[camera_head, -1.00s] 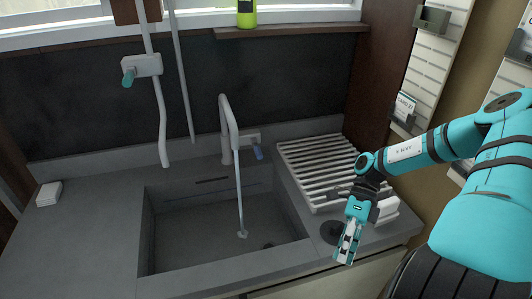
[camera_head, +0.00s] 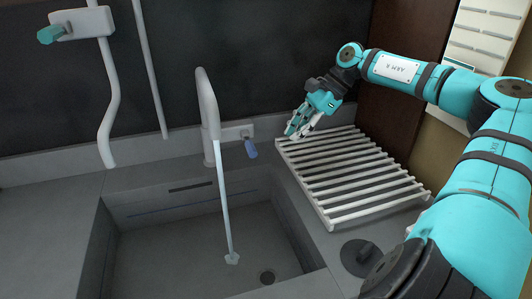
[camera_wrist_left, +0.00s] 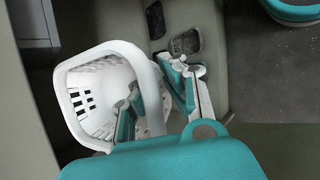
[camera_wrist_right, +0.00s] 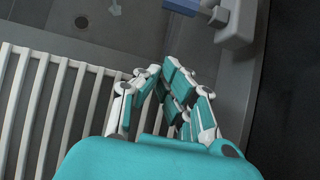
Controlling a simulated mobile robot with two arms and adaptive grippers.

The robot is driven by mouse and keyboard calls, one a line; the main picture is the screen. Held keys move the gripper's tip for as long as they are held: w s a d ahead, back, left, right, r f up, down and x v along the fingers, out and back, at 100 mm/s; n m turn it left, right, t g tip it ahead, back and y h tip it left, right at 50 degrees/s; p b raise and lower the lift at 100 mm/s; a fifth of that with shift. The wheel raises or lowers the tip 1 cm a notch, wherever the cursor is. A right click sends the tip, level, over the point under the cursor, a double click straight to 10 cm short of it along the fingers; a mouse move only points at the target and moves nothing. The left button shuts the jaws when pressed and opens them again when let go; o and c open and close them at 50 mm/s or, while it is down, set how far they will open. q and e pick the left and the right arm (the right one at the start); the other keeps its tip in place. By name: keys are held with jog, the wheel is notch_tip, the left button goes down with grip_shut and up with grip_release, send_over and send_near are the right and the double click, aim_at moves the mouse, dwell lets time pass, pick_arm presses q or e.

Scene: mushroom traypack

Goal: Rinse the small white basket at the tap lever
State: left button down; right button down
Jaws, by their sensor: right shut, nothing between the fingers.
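The small white basket (camera_wrist_left: 82,105) fills the left of the left wrist view, tilted, with its handle toward my left gripper (camera_wrist_left: 155,85). The left fingers are on both sides of the handle and shut on it; the head view does not show them. The tap (camera_head: 209,110) stands behind the sink with a stream falling from its spout. The blue tap lever (camera_head: 251,149) sticks out at its right; a blue part also shows in the right wrist view (camera_wrist_right: 183,5). My right gripper (camera_head: 293,134) is shut and empty above the rack's back left corner, right of the lever.
A slatted white drying rack (camera_head: 345,165) lies right of the sink. A wall pipe with a teal handle (camera_head: 52,34) stands at the left. The left counter is clear.

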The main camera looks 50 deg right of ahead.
aim_at(248, 143)
jog(key=x, duration=0.7)
jog(key=shift+a+f+p, duration=0.15)
jog(key=shift+f+p, duration=0.2)
jog(key=shift+f, duration=0.05)
jog(key=shift+w+a+f+b, duration=0.1)
jog(key=shift+w+f+b, duration=0.1)
jog(key=shift+f+b, duration=0.4)
jog(key=shift+w+a+f, duration=0.15)
jog(key=shift+a+f, duration=0.05)
jog(key=shift+f, duration=0.1)
jog(key=a+r, duration=0.1)
jog(key=w+a+r, duration=0.1)
jog(key=r, duration=0.1)
jog(key=shift+a+r+p, duration=0.2)
jog(key=shift+p, duration=0.2)
